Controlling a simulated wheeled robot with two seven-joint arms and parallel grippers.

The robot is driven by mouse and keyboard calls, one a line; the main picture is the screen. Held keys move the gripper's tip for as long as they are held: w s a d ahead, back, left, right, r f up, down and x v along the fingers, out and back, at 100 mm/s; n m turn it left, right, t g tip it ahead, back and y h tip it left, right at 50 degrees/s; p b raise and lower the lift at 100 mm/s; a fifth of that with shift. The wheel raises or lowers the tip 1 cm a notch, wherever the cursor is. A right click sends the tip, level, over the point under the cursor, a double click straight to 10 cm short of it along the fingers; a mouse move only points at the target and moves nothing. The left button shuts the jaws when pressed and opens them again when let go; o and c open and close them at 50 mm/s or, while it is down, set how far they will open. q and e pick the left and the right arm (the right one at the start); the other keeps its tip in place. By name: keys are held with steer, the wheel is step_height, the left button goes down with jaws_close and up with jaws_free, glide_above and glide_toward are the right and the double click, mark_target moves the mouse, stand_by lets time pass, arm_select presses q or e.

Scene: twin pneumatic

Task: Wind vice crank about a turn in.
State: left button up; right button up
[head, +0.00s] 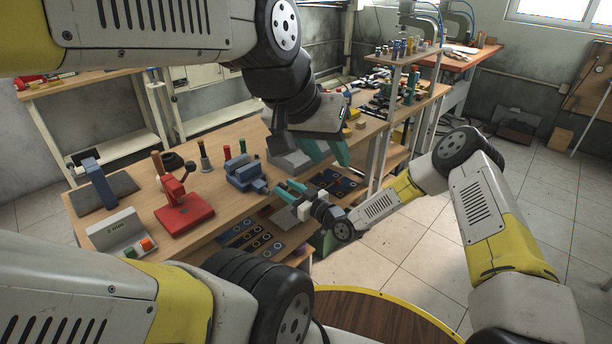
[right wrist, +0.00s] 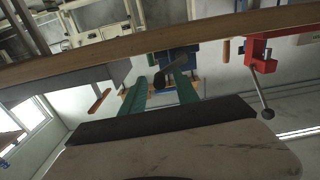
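The blue vice (head: 241,174) stands on the workbench, left of both grippers in the head view. In the right wrist view, which is upside down, the blue vice (right wrist: 181,50) hangs below the bench edge. Its dark crank, with a round knob (right wrist: 158,80), points toward me. My right gripper (head: 285,188) is open just in front of the vice; in the right wrist view its green fingers (right wrist: 160,92) appear on either side of the knob, apart from it. Whether they reach its depth, I cannot tell. My left gripper (head: 331,157) is open and empty, right of the vice, above the bench.
A red lever press (head: 185,212) stands left of the vice; its lever (right wrist: 261,92) shows in the right wrist view. A grey box with buttons (head: 118,232) sits at the bench's near-left corner. Dark trays (head: 250,237) lie near the front edge. A grey block (head: 288,162) is behind.

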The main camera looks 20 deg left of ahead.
steer(key=shift+a, duration=0.1)
jaws_close()
steer(key=shift+w+f+m, duration=0.2)
steer(key=shift+f+m, duration=0.2)
steer(key=shift+m, duration=0.6)
jaws_free()
steer(key=v, duration=0.8)
